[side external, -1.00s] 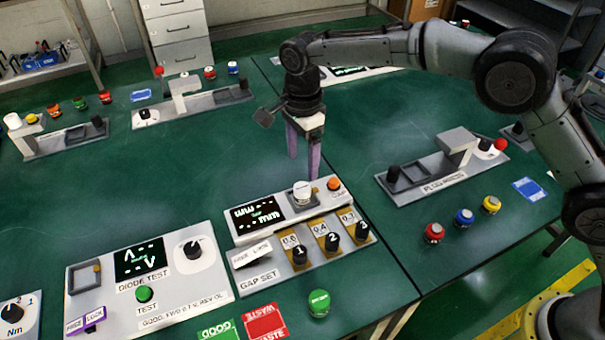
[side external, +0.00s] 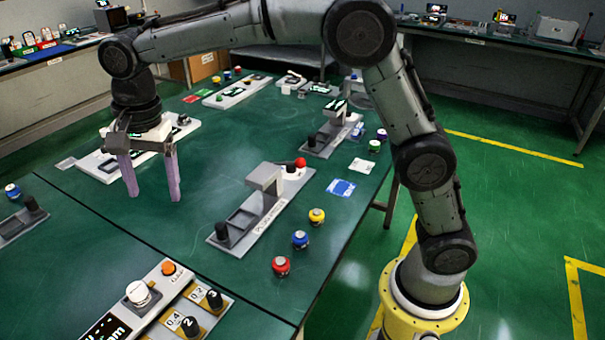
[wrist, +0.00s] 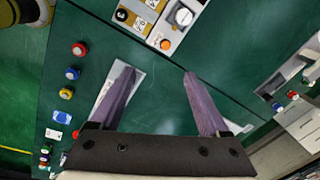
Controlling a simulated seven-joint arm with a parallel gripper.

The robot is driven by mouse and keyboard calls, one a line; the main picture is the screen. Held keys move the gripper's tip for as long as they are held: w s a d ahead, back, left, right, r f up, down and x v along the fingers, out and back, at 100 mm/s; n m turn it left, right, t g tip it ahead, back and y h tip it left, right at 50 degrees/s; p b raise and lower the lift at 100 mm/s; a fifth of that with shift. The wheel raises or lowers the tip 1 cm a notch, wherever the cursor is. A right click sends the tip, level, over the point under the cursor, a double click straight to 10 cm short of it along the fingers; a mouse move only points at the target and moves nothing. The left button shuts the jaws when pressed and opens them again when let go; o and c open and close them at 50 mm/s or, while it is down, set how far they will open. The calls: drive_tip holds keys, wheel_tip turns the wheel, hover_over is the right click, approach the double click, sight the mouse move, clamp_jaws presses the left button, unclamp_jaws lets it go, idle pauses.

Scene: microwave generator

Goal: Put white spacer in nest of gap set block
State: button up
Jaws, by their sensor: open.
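The gap set block (side external: 158,325) is cut off at the bottom left of the side view. The white spacer (side external: 138,293), a short white cylinder, stands upright on it, apparently inside the dark square nest (side external: 153,301), near an orange button (side external: 169,268). How deep it sits cannot be told. In the wrist view the spacer (wrist: 184,16) shows at the top edge, beyond my fingertips. My gripper (side external: 154,198) is open and empty, its two purple fingers pointing down over the green table, apart from the block and spacer. It also shows in the wrist view (wrist: 159,73).
A grey press station (side external: 262,200) stands right of my gripper, with red (side external: 281,266), blue (side external: 300,240) and yellow (side external: 317,216) buttons beside it. Another panel (side external: 100,168) lies behind my fingers. Black knobs (side external: 190,326) rise from the block. Green tabletop between is clear.

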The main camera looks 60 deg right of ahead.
drive_tip(key=s+d+r+n+t, duration=0.1)
drive_tip(key=s+d+r+n, duration=0.2)
drive_tip(key=s+d, duration=0.35)
drive_tip(key=s+d+r+n+t, duration=0.1)
drive_tip(key=s+d+r+n, duration=0.2)
drive_tip(key=s+d, duration=0.4)
drive_tip(key=s+d+f+n+t, duration=0.1)
drive_tip(key=s+d+f+n, duration=0.1)
drive_tip(key=s, duration=0.6)
drive_tip(key=s+d+f+n+t, duration=0.1)
drive_tip(key=s+d+f+n, duration=0.2)
drive_tip(key=s, duration=0.4)
drive_tip(key=shift+s+f+n+h, duration=0.3)
drive_tip(key=shift+s+f+n, duration=0.1)
drive_tip(key=shift+f+n, duration=0.25)
drive_tip(key=shift+r, duration=0.1)
